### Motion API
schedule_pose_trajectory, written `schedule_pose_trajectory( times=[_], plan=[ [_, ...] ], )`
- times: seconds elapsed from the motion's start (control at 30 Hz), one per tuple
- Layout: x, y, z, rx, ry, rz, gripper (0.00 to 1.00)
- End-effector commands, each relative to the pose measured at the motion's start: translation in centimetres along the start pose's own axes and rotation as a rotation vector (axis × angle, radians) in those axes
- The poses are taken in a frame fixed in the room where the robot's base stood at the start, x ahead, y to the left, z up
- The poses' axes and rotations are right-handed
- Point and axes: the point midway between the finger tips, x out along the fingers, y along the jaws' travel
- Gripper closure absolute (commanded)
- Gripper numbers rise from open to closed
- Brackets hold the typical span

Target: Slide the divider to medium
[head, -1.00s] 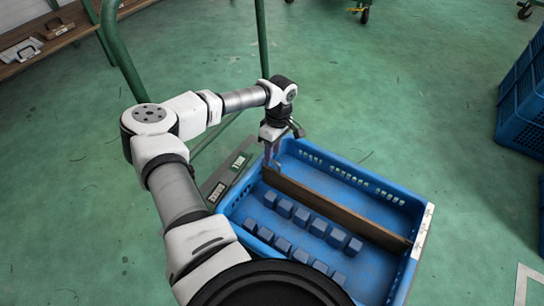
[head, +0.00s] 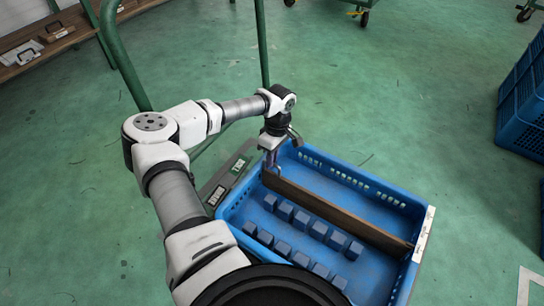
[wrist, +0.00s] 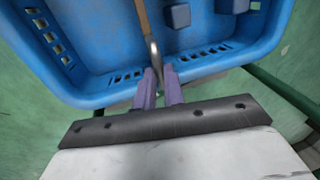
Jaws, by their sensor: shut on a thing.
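The divider (head: 335,211) is a long, thin brown board standing on edge across the blue tray (head: 366,178). It runs from the tray's left wall to its right wall, with small blue blocks (head: 319,229) on its near side and an empty strip on its far side. My gripper (head: 271,160) is at the divider's left end, by the tray wall. In the wrist view its purple fingers (wrist: 159,80) are shut on a metal piece at the divider's end (wrist: 143,18). The fingertips partly hide that piece.
A grey panel with small label cards (head: 218,195) lies along the tray's left side. A white marked strip (head: 424,235) sits on the right rim. Green rails (head: 262,45) stand behind my arm. Stacked blue crates (head: 522,105) are at the right.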

Motion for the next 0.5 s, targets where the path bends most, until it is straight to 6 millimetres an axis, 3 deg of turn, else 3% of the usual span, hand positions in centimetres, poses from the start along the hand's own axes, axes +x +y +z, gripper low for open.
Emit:
schedule_pose_trajectory(
  times=[0.17,0.5],
  plan=[
    [-0.1,0.8,0.0,-0.001,0.000,0.000,1.00],
    [-1.1,5.5,0.0,-0.001,0.001,0.001,1.00]
  ],
)
